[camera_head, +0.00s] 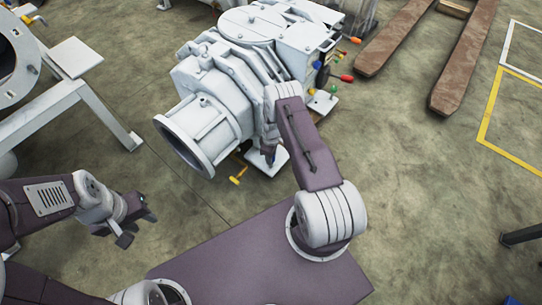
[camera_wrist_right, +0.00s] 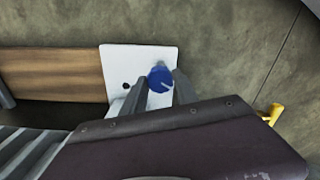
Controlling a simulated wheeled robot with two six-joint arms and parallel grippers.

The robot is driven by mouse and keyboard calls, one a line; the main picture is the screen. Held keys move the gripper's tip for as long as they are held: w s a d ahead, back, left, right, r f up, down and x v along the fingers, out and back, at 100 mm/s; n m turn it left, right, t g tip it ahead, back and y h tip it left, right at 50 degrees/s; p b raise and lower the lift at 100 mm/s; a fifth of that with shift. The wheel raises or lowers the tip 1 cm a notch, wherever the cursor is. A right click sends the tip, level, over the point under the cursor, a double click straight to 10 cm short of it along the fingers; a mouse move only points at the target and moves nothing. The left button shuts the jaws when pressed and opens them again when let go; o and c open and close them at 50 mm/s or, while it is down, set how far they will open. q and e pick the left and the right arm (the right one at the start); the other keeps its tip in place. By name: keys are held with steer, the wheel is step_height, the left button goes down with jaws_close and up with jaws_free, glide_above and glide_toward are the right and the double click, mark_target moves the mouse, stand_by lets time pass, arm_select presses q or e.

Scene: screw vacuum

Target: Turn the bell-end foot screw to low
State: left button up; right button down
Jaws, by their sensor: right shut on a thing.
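The white screw vacuum machine (camera_head: 235,75) stands on the floor with its round bell end (camera_head: 188,148) facing lower left. A white foot plate (camera_head: 268,164) lies beside the bell end; it also shows in the wrist view (camera_wrist_right: 140,58). The blue foot screw knob (camera_wrist_right: 160,79) is on this plate, with a pale mark toward its lower right. My right gripper (camera_wrist_right: 158,88) is shut on the knob, one finger on each side; the head view mostly hides the grip (camera_head: 270,152). My left gripper (camera_head: 139,228) is apart from the machine, empty, its fingers spread.
A yellow handle (camera_head: 238,180) sticks out below the bell end. Red, blue and green knobs (camera_head: 345,77) are at the machine's right side. Brown forks (camera_head: 465,55) lie at the upper right. A white frame (camera_head: 95,95) stands left. The floor at right is mostly free.

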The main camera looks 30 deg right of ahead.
steer(key=c, duration=0.9)
jaws_free()
steer(key=shift+c, duration=0.2)
step_height(320, 180, up, 9)
steer(key=p, duration=0.5)
steer(key=shift+p, duration=0.4)
